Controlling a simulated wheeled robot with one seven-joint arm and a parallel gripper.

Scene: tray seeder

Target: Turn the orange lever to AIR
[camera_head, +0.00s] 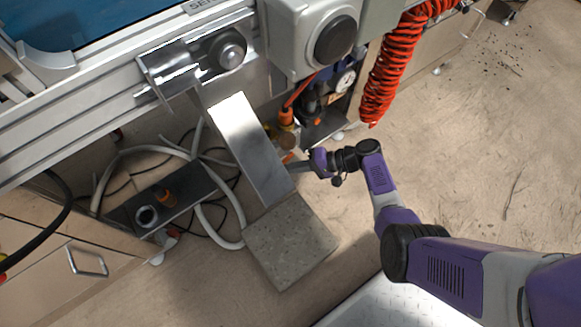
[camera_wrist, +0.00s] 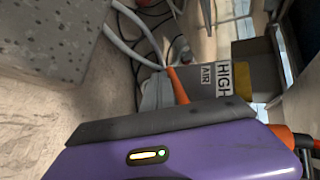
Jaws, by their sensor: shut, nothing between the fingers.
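The orange lever (camera_wrist: 177,86) shows in the wrist view as a short slanted bar, just beyond the edge of my gripper (camera_wrist: 165,120). Its lower end is hidden behind the gripper. To its right are a white AIR label (camera_wrist: 206,75) and a HIGH label (camera_wrist: 229,80). In the head view my gripper (camera_head: 294,166) reaches left under the machine, beside the slanted metal post. It is shut and empty. A small orange bit (camera_head: 288,156) shows close to its tip, perhaps the lever. I cannot tell whether gripper and lever touch.
The metal post (camera_head: 250,145) and its stone-like foot block (camera_head: 290,240) stand left of my gripper. Loose pale hoses (camera_head: 225,220) and a dark box (camera_head: 170,200) lie farther left. A coiled red hose (camera_head: 385,70) hangs above right. The floor to the right is clear.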

